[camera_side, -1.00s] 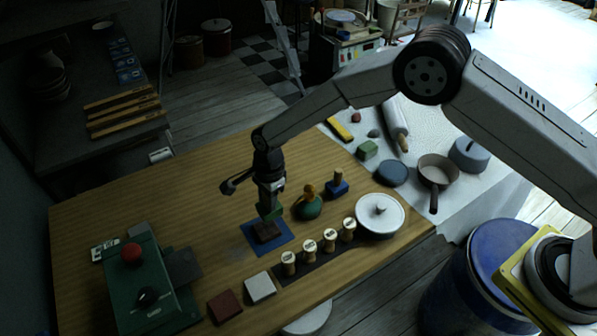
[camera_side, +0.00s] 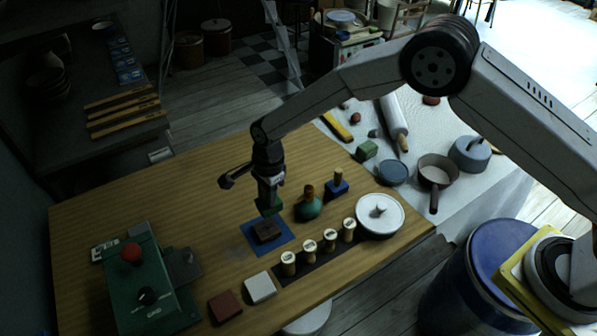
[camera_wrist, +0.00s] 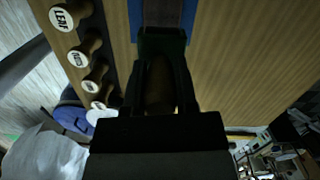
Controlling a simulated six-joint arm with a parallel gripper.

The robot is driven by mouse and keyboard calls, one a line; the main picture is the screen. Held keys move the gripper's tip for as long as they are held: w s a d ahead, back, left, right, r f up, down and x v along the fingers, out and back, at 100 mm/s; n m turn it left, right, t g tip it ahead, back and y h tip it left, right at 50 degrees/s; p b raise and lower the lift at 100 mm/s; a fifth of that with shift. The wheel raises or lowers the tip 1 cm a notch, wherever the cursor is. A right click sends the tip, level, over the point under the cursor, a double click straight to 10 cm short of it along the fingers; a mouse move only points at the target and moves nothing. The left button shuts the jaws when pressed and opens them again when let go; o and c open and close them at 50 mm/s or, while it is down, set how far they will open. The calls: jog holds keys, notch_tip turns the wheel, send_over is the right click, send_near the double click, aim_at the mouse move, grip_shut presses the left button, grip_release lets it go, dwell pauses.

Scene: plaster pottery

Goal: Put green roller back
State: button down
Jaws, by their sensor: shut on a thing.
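My gripper (camera_side: 269,191) is shut on the wooden handle of the green roller (camera_side: 268,206) and holds it above the blue mat. In the wrist view the roller's dark green head (camera_wrist: 162,40) shows beyond the fingers, with its brown handle (camera_wrist: 160,88) between them. Below it, a dark brown slab (camera_side: 267,231) lies on the blue mat (camera_side: 286,236). The roller appears apart from the slab. To its right stand a teal rounded piece with a brown handle (camera_side: 308,208) and a blue block with a wooden handle (camera_side: 338,188).
A white tile (camera_side: 260,287) and a red tile (camera_side: 225,305) lie in front. A green machine (camera_side: 150,290) stands left.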

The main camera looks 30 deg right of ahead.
jog(key=r, duration=0.9)
jog(key=shift+d+r, duration=0.2)
jog(key=shift+r, duration=0.1)
jog(key=s+d, duration=0.3)
jog(key=d, duration=1.4)
jog(key=s+d, duration=1)
jog(key=d, duration=0.2)
jog(key=shift+w+f, duration=0.15)
jog(key=shift+f, duration=1.2)
jog(key=shift+w+f, duration=0.1)
jog(key=shift+f, duration=1.25)
jog(key=shift+w, duration=0.1)
jog(key=w+d+f, duration=0.1)
jog(key=w+f, duration=0.8)
jog(key=w, duration=0.4)
jog(key=shift+w+f, duration=0.15)
jog(key=shift+d, duration=0.1)
